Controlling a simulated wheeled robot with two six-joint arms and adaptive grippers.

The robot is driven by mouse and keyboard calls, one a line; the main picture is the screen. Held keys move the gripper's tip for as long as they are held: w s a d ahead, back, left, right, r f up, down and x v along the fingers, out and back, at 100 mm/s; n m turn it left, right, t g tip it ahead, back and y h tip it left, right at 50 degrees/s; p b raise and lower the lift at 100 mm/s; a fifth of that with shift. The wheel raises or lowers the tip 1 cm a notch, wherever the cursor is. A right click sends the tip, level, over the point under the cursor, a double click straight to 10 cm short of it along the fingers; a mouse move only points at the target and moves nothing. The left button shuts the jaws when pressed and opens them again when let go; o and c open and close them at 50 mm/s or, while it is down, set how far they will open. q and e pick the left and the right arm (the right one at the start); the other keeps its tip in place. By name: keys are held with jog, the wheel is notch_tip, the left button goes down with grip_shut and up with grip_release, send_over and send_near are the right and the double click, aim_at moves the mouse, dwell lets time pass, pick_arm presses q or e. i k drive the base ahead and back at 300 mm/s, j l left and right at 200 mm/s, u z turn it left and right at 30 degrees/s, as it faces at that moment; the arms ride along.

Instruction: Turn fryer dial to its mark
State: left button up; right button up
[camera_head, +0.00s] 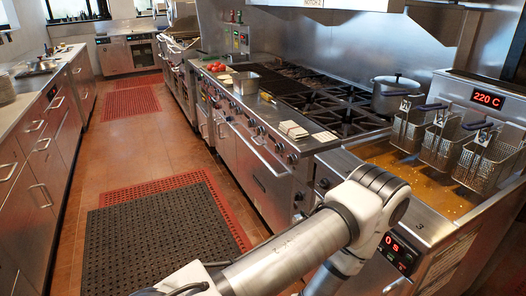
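The fryer (440,205) stands at the right, with golden oil in its vat and baskets hanging at the back. A red display on its back panel (487,99) reads 220 C. A black timer panel (398,252) on its front reads 0 s. I cannot make out a fryer dial or its mark; my arm covers part of the front. One of my arms comes in from the bottom, bends in front of the fryer and runs down out of the picture. Neither gripper shows.
A range (265,165) with burners and front knobs adjoins the fryer on the left. A lidded pot (395,95) stands at its back right. Counters (40,150) line the left side. Dark and red mats (155,240) lie on the open aisle floor.

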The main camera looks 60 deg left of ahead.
aim_at(324, 183)
jog(key=u, duration=1.2)
